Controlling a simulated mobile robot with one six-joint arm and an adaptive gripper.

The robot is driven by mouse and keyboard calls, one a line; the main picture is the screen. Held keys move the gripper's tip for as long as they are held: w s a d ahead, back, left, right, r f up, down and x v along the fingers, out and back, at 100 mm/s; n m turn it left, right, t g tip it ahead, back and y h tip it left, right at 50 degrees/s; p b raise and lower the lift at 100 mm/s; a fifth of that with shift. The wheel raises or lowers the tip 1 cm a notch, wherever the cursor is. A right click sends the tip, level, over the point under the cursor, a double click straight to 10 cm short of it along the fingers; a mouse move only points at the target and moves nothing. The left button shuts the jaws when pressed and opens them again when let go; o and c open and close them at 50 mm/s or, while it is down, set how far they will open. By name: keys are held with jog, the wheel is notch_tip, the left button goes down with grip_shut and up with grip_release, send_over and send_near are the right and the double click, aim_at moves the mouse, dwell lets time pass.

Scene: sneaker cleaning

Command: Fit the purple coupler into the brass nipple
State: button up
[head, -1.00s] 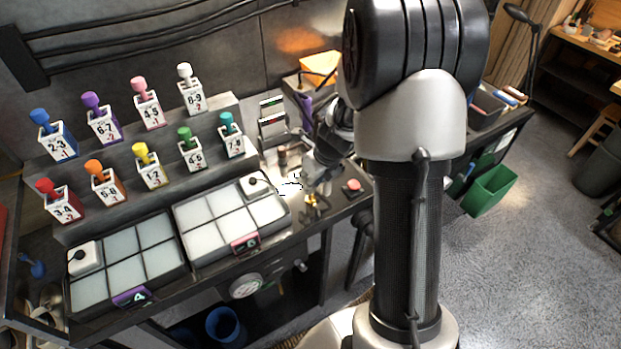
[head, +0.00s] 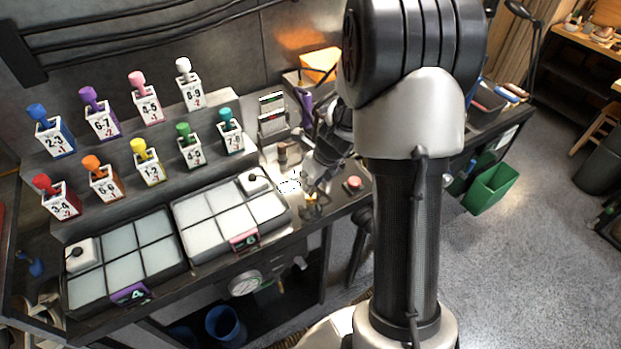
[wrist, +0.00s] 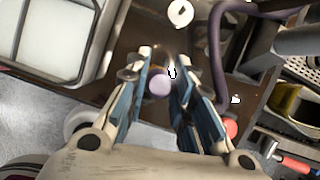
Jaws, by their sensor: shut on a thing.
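My gripper (head: 310,186) is low over the front right of the bench, pointing down. In the wrist view its blue-lined fingers (wrist: 158,92) are closed around a small part with a pale purple round end, which I take to be the purple coupler (wrist: 160,84). A small yellow-brass piece, likely the brass nipple (head: 311,198), shows just under the fingertips in the head view. The fingers and the coupler hide most of it. I cannot tell whether coupler and nipple touch or are joined.
A purple hose (wrist: 216,62) curves beside the fingers in the wrist view. A red button (head: 353,183) sits to the right on the bench. A white-celled tray (head: 290,213) lies left of the gripper. A pressure gauge (head: 245,284) is below the bench edge.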

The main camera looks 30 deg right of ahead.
jog(key=shift+f+b, duration=0.75)
jog(key=shift+f, duration=0.25)
jog(key=o, duration=1.1)
jog(key=shift+r, duration=0.1)
jog(key=v, duration=1.2)
